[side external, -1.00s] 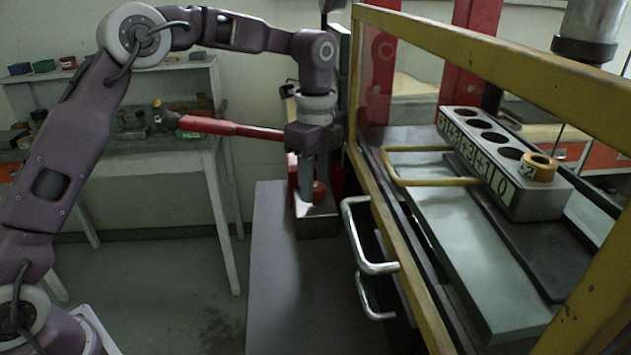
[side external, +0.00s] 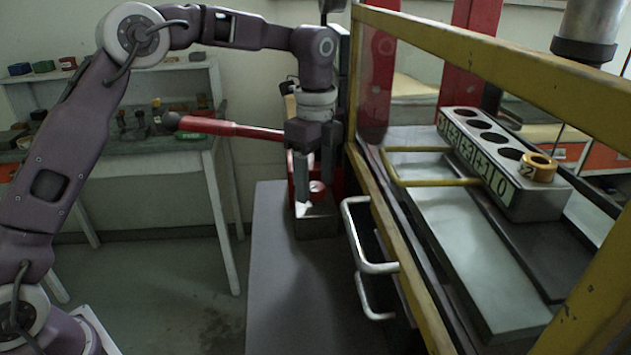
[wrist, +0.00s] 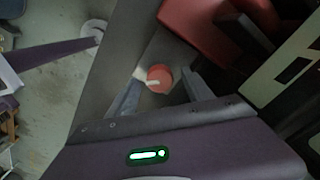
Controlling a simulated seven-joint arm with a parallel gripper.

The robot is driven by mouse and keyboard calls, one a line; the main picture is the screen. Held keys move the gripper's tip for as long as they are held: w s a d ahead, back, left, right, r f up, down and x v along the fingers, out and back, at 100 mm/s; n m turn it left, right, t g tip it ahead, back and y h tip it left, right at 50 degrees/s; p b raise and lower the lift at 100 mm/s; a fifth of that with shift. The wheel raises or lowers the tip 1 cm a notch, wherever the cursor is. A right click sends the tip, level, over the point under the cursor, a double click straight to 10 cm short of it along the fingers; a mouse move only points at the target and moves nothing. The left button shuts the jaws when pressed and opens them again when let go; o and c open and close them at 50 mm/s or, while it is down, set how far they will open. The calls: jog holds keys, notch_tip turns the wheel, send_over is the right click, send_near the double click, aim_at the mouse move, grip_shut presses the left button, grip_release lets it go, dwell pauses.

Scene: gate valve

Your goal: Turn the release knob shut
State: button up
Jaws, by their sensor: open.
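The release knob (side external: 317,187) is small, round and red, on a grey metal block (side external: 317,222) at the foot of a red press body. In the wrist view the knob (wrist: 159,78) has a pale bar across it and lies between my two fingers. My gripper (side external: 314,182) points down at the knob with its fingers apart; it also shows in the wrist view (wrist: 160,92). It holds nothing. I cannot tell whether either finger touches the knob.
A long red lever (side external: 235,129) sticks out left beside my gripper. A yellow-framed press guard (side external: 400,250) with silver handles (side external: 365,240) stands close on the right. The grey bench top (side external: 290,290) in front is clear.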

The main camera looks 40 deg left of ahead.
aim_at(316, 186)
notch_tip(316, 186, up, 6)
jog(key=shift+r, duration=0.2)
notch_tip(316, 186, up, 5)
jog(key=n, duration=1.4)
notch_tip(316, 186, down, 12)
jog(key=shift+s, duration=0.1)
jog(key=shift+c, duration=0.2)
grip_shut()
